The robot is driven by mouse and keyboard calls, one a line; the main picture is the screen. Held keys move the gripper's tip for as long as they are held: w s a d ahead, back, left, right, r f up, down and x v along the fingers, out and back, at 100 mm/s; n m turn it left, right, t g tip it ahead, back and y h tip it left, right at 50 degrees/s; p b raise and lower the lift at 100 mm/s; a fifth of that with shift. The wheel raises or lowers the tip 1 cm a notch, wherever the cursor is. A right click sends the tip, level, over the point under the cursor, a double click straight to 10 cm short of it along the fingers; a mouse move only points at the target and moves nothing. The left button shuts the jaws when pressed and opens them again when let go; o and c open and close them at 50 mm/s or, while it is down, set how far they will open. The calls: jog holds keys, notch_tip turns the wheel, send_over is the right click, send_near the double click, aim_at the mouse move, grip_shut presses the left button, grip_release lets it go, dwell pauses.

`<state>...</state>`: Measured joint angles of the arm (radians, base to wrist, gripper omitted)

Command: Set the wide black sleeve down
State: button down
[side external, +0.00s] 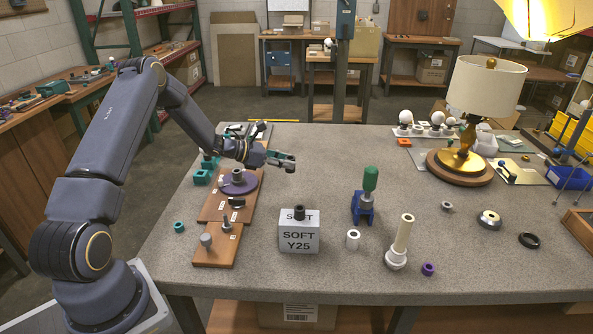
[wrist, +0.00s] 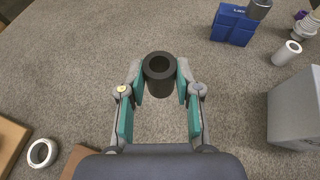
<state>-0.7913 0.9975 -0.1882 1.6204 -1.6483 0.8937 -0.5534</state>
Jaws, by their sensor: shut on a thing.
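My gripper (wrist: 160,85) is shut on a wide black sleeve (wrist: 159,82), which sits between the teal finger pads at the fingertips. The sleeve's open top faces the wrist camera. In the side external view my gripper (side external: 287,162) is over the left part of the grey table (side external: 330,165), and the held sleeve is hard to make out there. I cannot tell whether the sleeve touches the table. Another black sleeve (side external: 299,212) stands on the grey block marked SOFT Y25 (side external: 299,238).
The grey block also shows at the right of the wrist view (wrist: 298,108). Brown boards (side external: 215,252) lie at left. Bare table surrounds the held sleeve in the wrist view.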

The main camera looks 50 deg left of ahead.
jog(key=w+f, duration=0.2)
jog(key=w+a+f, duration=0.1)
jog(key=w+f, duration=0.1)
jog(key=f, duration=0.1)
jog(key=shift+w+a+f, duration=0.1)
jog(key=shift+w+f, duration=0.05)
jog(key=shift+f, duration=0.15)
jog(key=shift+w+f, duration=0.1)
jog(key=shift+f, duration=1.5)
jog(key=shift+f, duration=0.1)
jog(key=c, duration=0.8)
grip_release()
